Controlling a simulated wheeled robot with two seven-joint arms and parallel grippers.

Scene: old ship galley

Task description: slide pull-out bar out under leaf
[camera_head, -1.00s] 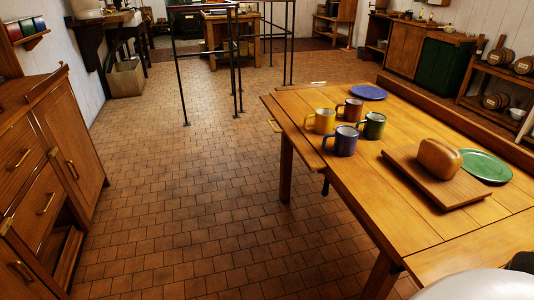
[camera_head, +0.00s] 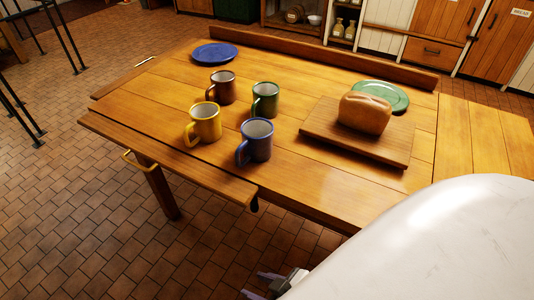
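The wooden table (camera_head: 205,165) fills the middle of the head view. Another flat section (camera_head: 483,135) lies at the table's right end. My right gripper (camera_head: 258,284) is low at the bottom edge, below and in front of the table. Its fingers look apart, with nothing between them. My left gripper is out of view.
Yellow (camera_head: 205,124), blue (camera_head: 257,141), green (camera_head: 265,101) and brown (camera_head: 222,88) mugs stand on the table. A loaf (camera_head: 364,113) sits on a board (camera_head: 320,127) near a green plate (camera_head: 384,96). A blue plate (camera_head: 214,53) is at the far left. The tiled floor (camera_head: 70,220) is open.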

